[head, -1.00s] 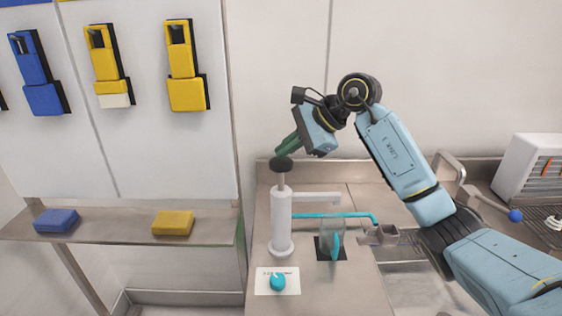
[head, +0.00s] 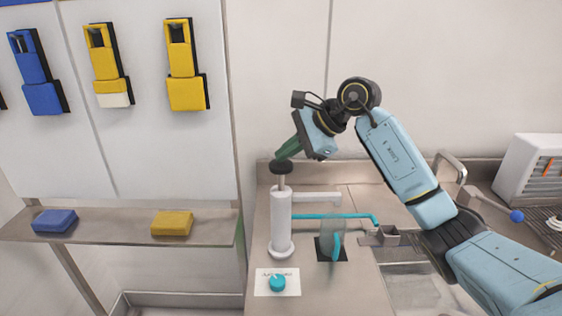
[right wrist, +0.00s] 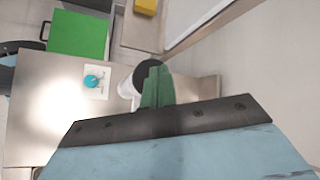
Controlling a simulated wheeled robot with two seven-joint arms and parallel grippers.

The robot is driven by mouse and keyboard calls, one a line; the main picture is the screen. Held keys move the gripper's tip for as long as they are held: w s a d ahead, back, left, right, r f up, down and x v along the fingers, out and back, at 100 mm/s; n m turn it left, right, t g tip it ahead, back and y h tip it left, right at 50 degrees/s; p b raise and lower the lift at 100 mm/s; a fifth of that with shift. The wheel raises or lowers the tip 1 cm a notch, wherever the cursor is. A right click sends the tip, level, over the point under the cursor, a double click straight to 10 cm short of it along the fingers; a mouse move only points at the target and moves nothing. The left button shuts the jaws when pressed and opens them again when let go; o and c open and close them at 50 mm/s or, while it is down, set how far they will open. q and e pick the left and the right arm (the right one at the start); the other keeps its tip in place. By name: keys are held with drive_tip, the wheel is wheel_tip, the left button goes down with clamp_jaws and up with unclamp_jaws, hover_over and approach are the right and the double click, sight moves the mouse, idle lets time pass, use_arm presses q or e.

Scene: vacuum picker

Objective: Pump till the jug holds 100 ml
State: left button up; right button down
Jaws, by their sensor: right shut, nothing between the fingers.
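A white pump (head: 281,222) stands upright on the counter, with a dark round knob (head: 282,167) on its rod and a white spout reaching right. A clear jug (head: 332,232) with a teal handle stands on a black square pad (head: 322,250) right of the pump. Its liquid level is too small to read. My right gripper (head: 282,156) is shut and empty, its green fingertips at the top of the pump knob. In the right wrist view the green fingers (right wrist: 157,86) overlap the dark knob (right wrist: 146,75); touching cannot be told. My left gripper is not in view.
A white card with a teal dial (head: 277,283) lies in front of the pump. A teal pipe (head: 345,217) runs behind the jug. A sink and tap (head: 450,163) are at the right. A shelf at the left holds blue and yellow blocks (head: 172,223).

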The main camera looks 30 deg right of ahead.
sight(288, 164)
drive_tip(key=shift+f+b, duration=1.3)
drive_tip(key=shift+f, duration=0.4)
idle(0.9)
idle(0.3)
drive_tip(key=shift+r+p, duration=1.7)
drive_tip(key=shift+r, duration=0.9)
drive_tip(key=shift+r+p, duration=1.7)
drive_tip(key=shift+r, duration=0.85)
